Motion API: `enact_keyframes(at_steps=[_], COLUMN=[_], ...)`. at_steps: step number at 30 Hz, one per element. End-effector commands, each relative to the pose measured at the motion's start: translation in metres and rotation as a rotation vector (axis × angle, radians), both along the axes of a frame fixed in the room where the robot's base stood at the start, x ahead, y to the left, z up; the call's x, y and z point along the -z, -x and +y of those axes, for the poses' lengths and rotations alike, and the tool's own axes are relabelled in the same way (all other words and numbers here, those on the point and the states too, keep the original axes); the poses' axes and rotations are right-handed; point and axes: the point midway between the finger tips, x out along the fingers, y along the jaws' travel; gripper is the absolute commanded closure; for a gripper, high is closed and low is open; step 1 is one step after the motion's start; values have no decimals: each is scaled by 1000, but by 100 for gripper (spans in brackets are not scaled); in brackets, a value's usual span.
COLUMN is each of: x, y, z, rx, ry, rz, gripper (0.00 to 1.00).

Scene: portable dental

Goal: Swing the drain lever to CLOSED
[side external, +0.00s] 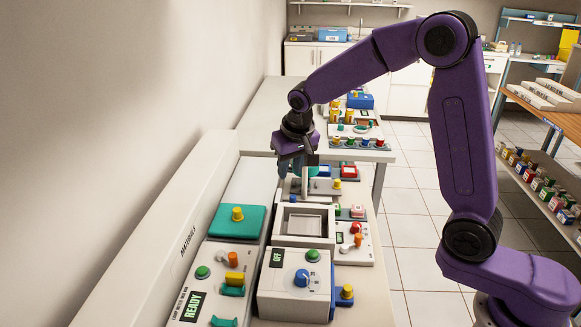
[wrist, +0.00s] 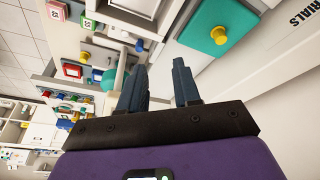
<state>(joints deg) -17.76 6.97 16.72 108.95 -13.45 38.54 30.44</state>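A pale upright handle (side external: 305,181), which looks like the drain lever, stands on the bench just below my gripper (side external: 296,168). In the wrist view a pale handle (wrist: 121,70) shows just left of my fingers, beside a teal rounded part (wrist: 107,76); its foot is partly hidden. I cannot read any CLOSED mark or tell the lever's setting. My gripper (wrist: 160,72) is open, its two dark fingers apart with nothing between them. Whether a finger touches the handle I cannot tell.
A teal lid with a yellow knob (wrist: 219,35) lies right of my fingers; the lid (side external: 229,221) is at left in the side view. An open-topped box (side external: 304,241), an OFF control box (side external: 292,293) and a READY panel (side external: 222,280) stand nearer. The wall lies left.

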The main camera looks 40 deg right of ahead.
Motion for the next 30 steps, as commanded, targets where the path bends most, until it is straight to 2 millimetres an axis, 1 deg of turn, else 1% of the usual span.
enact_keyframes(at_steps=[6, 18, 20, 23, 27, 30], x=[-1, -1, 0, 5, 11, 14], y=[6, 6, 3, -6, -18, -23], z=[4, 4, -1, -18, -46, -59], rx=[-34, -35, -19, 30, 106, 140], ry=[1, 2, 1, -4, -10, -13], rz=[9, 9, 4, -17, -53, -71], gripper=[68, 68, 68, 68, 68, 68])
